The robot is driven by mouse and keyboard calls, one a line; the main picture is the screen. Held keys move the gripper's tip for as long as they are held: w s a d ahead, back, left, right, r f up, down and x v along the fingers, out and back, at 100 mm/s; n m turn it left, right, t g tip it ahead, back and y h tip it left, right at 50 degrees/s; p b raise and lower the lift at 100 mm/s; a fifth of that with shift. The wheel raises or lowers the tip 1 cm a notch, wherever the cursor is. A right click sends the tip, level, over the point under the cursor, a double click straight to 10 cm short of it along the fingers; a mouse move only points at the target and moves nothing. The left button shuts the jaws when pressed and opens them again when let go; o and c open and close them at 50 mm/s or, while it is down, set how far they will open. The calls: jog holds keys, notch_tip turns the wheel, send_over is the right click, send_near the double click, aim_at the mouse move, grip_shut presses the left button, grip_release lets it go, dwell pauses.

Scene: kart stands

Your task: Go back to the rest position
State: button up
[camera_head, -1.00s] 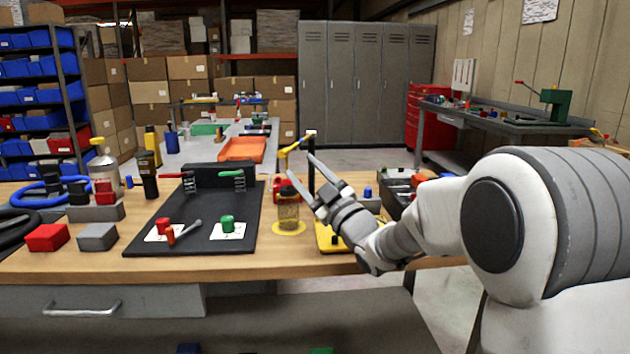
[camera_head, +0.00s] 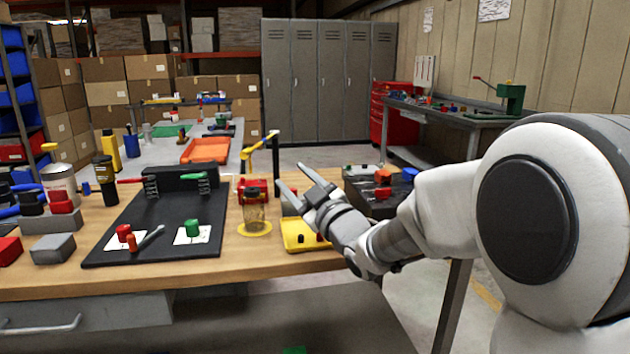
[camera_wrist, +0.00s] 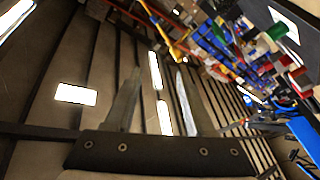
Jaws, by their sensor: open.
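My gripper (camera_head: 292,183) is open and empty in the head view. It is raised in front of the workbench (camera_head: 250,262), near its right end, with its fingers pointing up and to the left.
A black mat (camera_head: 150,232) with a red part (camera_head: 124,233) and a green part (camera_head: 192,228) lies on the bench. A yellow-topped post (camera_head: 274,165) stands close behind my gripper. A dark bin (camera_head: 372,198) is to its right. Floor is free beyond the bench's right end.

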jog(key=s+d+f+m+g+h, duration=0.2)
jog(key=s+d+m+h, duration=0.25)
jog(key=d, duration=0.35)
jog(key=s+d+f+m+g+h, duration=0.2)
jog(key=s+d+m+h, duration=0.2)
jog(key=s+d+h, duration=0.3)
jog(key=s+d+f+m+g+p, duration=0.1)
jog(key=s+d+f+m+g, duration=0.25)
jog(key=s, duration=0.75)
jog(key=s+d+f+m+g, duration=0.2)
jog(key=s+f+g, duration=0.2)
jog(key=s, duration=0.8)
notch_tip(320, 180, up, 24)
jog(key=p, duration=2.4)
jog(key=shift+w+a, duration=0.2)
jog(key=shift+w, duration=0.15)
jog(key=shift+f, duration=0.15)
